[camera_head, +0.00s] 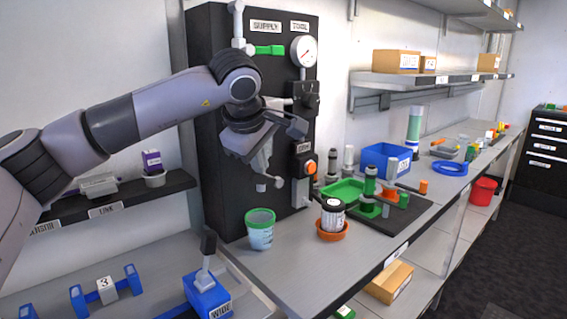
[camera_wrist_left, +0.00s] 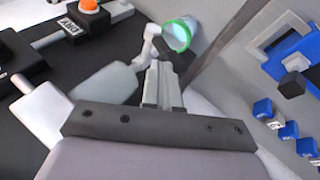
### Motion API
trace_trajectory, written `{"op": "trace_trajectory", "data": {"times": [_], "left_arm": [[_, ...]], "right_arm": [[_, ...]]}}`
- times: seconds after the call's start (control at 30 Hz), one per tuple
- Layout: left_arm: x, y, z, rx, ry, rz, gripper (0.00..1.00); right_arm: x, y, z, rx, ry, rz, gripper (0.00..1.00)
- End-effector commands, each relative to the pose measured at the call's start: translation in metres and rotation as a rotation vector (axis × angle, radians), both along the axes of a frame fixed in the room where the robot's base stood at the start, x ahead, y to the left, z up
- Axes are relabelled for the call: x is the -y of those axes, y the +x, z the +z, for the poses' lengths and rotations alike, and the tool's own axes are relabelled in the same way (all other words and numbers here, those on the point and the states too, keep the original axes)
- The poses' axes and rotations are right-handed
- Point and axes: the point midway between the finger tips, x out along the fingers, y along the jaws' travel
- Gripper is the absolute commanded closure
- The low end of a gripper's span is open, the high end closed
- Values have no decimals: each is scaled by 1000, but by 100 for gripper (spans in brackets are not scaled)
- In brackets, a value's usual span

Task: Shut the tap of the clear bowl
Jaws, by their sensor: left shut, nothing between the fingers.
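The black panel (camera_head: 215,110) carries the supply and tool fittings. My left gripper (camera_head: 261,170) is in front of its lower half, with its fingers shut, empty and pointing down. In the left wrist view the closed fingers (camera_wrist_left: 166,88) reach toward a small white angled fitting (camera_wrist_left: 151,38), which may be part of the tap; whether they touch it I cannot tell. The clear bowl cannot be made out clearly; my gripper covers that part of the panel. My right gripper is not in view.
A green-rimmed cup (camera_head: 260,230) stands on the bench (camera_head: 300,275) below the gripper. It also shows in the wrist view (camera_wrist_left: 180,34). An orange button (camera_head: 310,167) is right of the gripper. A jar (camera_head: 332,216) sits in an orange dish.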

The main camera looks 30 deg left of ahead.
Motion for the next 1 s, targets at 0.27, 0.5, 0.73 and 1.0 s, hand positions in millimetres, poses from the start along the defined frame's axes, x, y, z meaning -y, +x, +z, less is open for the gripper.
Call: {"op": "trace_trajectory", "data": {"times": [0.27,0.5,0.73,1.0], "left_arm": [[-4,-7,-22,162,-68,2,100],[-6,-12,-28,275,-115,2,100],[-7,-15,-31,346,-143,1,100],[-7,-16,-30,381,-159,1,100]], "right_arm": [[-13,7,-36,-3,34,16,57],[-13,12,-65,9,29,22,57],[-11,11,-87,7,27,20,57],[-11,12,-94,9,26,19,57]]}}
